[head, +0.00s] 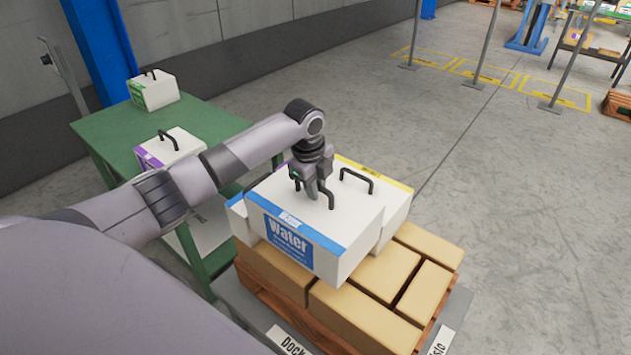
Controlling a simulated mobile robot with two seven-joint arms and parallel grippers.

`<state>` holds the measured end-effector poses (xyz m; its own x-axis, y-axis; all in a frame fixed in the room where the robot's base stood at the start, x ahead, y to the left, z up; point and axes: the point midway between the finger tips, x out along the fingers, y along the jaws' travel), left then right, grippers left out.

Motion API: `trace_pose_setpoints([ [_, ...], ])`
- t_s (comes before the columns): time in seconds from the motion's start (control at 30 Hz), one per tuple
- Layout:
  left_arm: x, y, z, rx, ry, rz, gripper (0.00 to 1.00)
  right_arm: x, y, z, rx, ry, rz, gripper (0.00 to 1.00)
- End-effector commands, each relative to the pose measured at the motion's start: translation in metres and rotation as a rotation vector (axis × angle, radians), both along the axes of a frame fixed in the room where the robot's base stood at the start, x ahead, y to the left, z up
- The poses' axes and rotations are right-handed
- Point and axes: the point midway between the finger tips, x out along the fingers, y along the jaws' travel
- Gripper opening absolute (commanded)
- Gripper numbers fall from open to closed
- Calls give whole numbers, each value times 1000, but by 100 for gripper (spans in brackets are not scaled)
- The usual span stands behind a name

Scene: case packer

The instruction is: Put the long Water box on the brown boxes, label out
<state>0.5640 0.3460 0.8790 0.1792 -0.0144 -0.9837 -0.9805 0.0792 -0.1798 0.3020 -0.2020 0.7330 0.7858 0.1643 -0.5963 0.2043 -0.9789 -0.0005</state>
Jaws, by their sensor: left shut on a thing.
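The long white Water box (319,220) has a blue stripe and a blue Water label (289,241) on the side facing me. My left gripper (314,197) is shut on the black handle on top of this box. The box is above the brown boxes (376,303) on the pallet; I cannot tell whether it touches them. A white box with a yellow stripe (397,207) stands right behind it, and another white box with a blue stripe (238,215) shows at its left. My right gripper is not in view.
A green table (110,135) at the left holds a white box with a green label (154,90) and one with a purple label (172,147). Brown box tops are bare at the pallet's front right. Posts (485,45) stand farther back.

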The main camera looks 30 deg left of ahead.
Motion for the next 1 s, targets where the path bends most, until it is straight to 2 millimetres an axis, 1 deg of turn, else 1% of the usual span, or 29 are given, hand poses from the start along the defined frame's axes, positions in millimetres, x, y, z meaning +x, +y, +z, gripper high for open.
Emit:
trace_pose_setpoints([
  [1.0, 2, 0, -65, -1, 1, 0, 0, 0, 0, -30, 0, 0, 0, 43],
])
